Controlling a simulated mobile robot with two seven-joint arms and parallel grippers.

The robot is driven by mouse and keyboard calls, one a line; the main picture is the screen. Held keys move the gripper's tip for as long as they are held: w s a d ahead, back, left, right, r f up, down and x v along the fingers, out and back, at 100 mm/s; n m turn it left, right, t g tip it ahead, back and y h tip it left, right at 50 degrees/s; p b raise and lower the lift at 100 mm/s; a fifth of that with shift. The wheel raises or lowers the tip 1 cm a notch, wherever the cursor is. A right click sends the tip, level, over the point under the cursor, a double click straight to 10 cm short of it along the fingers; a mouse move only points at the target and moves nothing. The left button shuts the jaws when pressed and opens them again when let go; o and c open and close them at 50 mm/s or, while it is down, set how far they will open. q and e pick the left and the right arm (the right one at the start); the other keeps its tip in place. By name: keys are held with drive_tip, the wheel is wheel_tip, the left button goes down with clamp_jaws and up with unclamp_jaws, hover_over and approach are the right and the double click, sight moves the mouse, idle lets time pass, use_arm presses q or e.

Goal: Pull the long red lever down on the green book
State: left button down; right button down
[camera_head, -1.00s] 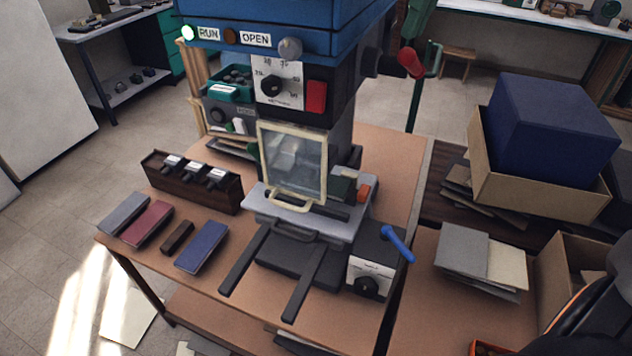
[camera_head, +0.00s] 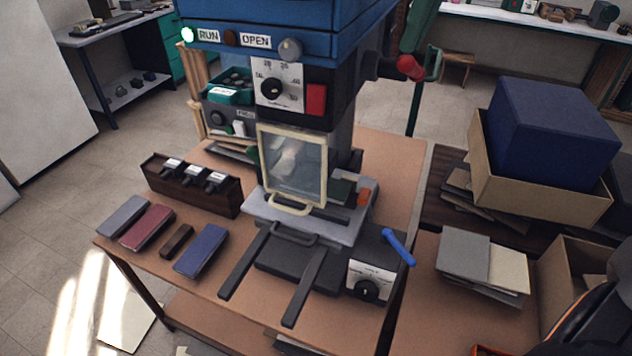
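A blue hot press with RUN and OPEN labels stands on the table. Its long lever (camera_head: 408,67) ends in a red grip at the press's upper right side, and its dark arm is partly hidden by the housing. A dark green book (camera_head: 340,188) lies on the press bed, partly hidden behind the clear guard (camera_head: 292,165) with its cream frame. A black shape with an orange stripe at the lower right edge looks like part of my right arm. I see no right fingertips, and nothing visible touches the lever. My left gripper is out of view.
A grey box with a blue handle (camera_head: 398,247) stands at the press's right front. Several coloured books and a dark rack (camera_head: 190,190) lie to the left. A blue box (camera_head: 552,132) and grey boards (camera_head: 466,259) sit to the right. Green posts stand behind the lever.

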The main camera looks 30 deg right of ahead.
sight(408, 74)
drive_tip(key=shift+s+a+f+b, duration=0.1)
drive_tip(key=shift+a+f+b, duration=0.05)
drive_tip(key=shift+f, duration=0.5)
drive_tip(key=shift+s+a+f+b, duration=0.1)
drive_tip(key=shift+s+f, duration=0.05)
drive_tip(key=shift+f, duration=0.45)
drive_tip(key=shift+s+a+f+b, duration=0.1)
drive_tip(key=shift+a+f+b, duration=0.05)
drive_tip(key=shift+f, duration=0.5)
drive_tip(key=shift+s+a+f, duration=0.1)
drive_tip(key=shift+f, duration=0.75)
drive_tip(key=shift+s+a+f, duration=0.1)
drive_tip(key=shift+f, duration=0.8)
drive_tip(key=shift+f, duration=1.45)
